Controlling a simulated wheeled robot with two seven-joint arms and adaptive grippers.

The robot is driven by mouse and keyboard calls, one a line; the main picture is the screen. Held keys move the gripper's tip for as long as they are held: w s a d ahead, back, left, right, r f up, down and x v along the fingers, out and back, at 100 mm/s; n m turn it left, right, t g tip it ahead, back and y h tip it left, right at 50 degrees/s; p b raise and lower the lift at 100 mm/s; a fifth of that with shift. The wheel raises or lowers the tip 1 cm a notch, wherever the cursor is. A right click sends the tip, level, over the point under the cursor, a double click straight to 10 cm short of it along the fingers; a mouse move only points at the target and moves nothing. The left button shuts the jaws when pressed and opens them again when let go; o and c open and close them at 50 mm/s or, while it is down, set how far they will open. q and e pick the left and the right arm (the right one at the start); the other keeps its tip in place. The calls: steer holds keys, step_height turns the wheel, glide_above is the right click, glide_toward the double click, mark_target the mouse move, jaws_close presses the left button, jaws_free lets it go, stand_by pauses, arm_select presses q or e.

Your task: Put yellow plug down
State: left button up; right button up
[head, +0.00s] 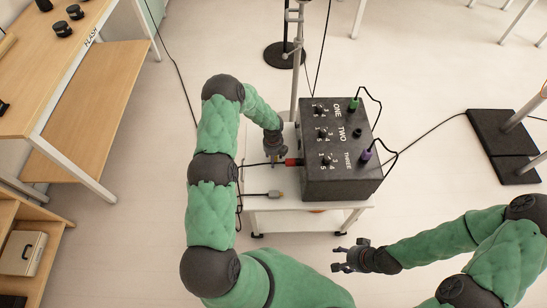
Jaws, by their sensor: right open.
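A black control box (340,178) with knobs marked ONE, TWO and THREE stands on a white cart (262,222). A small plug (275,195) on a dark cable lies on the cart left of the box; it looks greyish yellow, but is too small to be sure. A red plug (292,162) is at the box's left side. My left gripper (275,157) points down over the cart, close beside the red plug; its fingers are too small to tell whether they hold anything. My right gripper (342,257) is open and empty, in front of the cart.
A green plug (353,104) and a purple plug (366,155) with black cables are on the box top. A thin stand (292,50) rises behind the cart. A wooden table (50,60) is at the left; a black base plate (500,145) is at the right.

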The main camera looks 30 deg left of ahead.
arm_select(q)
step_height(320, 180, up, 12)
steer(key=p, duration=0.4)
steer(key=shift+r, duration=0.15)
